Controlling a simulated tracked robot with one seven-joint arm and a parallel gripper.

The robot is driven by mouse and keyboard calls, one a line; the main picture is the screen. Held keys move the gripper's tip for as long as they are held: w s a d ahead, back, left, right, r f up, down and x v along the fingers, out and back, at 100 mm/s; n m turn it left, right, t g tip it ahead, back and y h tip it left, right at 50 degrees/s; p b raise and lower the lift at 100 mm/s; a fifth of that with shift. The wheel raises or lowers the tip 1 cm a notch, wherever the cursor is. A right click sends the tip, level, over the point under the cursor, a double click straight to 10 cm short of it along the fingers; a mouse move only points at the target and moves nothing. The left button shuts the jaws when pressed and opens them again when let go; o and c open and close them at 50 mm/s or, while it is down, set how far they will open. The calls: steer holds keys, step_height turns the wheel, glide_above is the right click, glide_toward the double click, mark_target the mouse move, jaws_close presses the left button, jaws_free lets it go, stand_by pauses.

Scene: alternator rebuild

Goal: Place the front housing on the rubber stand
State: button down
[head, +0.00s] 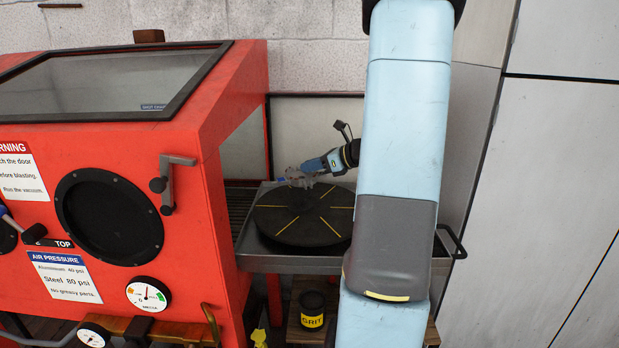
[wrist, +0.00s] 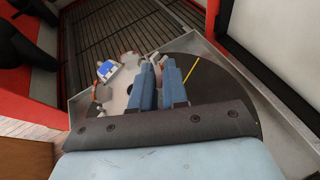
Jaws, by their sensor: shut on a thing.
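The front housing (head: 300,179) is a grey, openwork metal part in my gripper (head: 318,166). In the wrist view the housing (wrist: 117,97) shows between and left of the two blue fingers (wrist: 160,85), which are shut on it. A small blue-and-white patch (wrist: 107,70) shows at its far left. Below it is a wide black round disc with yellow radial lines (head: 290,222), which looks like the rubber stand; its right edge is behind my arm. The housing appears over the disc's back part. I cannot tell whether they touch.
The disc sits in a grey metal tray (head: 285,264) with a raised rim. A red blasting cabinet (head: 190,200) stands close on the left, its side opening facing the tray. A dark slatted grate (wrist: 120,28) lies beyond the housing. A black grit tub (head: 312,308) stands below.

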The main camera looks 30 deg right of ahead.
mark_target(311, 174)
steer(key=shift+w+d+f, duration=0.1)
steer(key=shift+w+f, duration=0.2)
steer(key=shift+f, duration=1.55)
steer(key=c, duration=1.1)
jaws_free()
steer(key=shift+c, duration=0.2)
